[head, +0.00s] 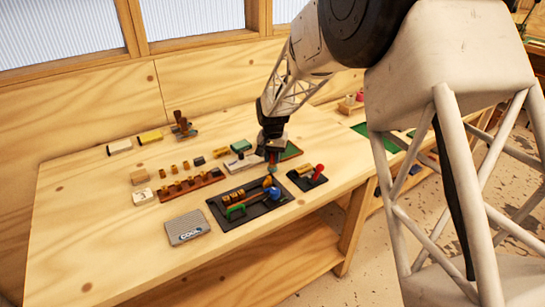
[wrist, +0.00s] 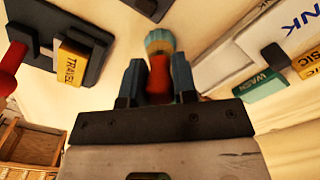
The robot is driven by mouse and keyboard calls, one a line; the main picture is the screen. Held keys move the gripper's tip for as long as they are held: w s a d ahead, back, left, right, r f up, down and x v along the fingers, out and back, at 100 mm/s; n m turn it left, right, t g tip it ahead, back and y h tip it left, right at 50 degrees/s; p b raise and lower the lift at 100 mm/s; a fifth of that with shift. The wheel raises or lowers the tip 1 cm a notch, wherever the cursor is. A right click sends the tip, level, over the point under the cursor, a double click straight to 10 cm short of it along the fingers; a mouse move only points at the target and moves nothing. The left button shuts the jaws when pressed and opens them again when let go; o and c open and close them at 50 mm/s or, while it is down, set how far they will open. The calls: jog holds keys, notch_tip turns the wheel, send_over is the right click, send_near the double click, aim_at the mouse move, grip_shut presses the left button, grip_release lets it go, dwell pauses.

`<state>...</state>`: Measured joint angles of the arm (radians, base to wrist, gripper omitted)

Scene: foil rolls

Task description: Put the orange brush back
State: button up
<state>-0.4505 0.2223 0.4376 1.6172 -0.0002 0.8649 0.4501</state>
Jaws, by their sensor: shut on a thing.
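My gripper (wrist: 157,85) is shut on the orange brush (wrist: 158,84), whose orange-red handle sits between the two blue-grey fingers in the wrist view. Its far end is tan and teal. In the head view, my gripper (head: 272,151) is over the table, with the brush (head: 272,160) below it, just behind a dark tray (head: 222,217). I cannot tell whether the brush touches the table. The tray holds yellow blocks, a green-handled tool (head: 236,210), a blue item (head: 275,193) and an orange piece (head: 267,182).
A small dark board with a red-topped peg (head: 319,169) stands close at the right of the tray. A wooden rack of pegs (head: 190,187) and a grey box (head: 187,228) are left. Bare tabletop (head: 90,220) lies farther left.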

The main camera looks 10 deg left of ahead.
dwell(0.3)
jog(key=o, duration=0.9)
jog(key=shift+f, duration=0.1)
notch_tip(320, 180, up, 12)
jog(key=shift+r, duration=0.1)
dwell(1.0)
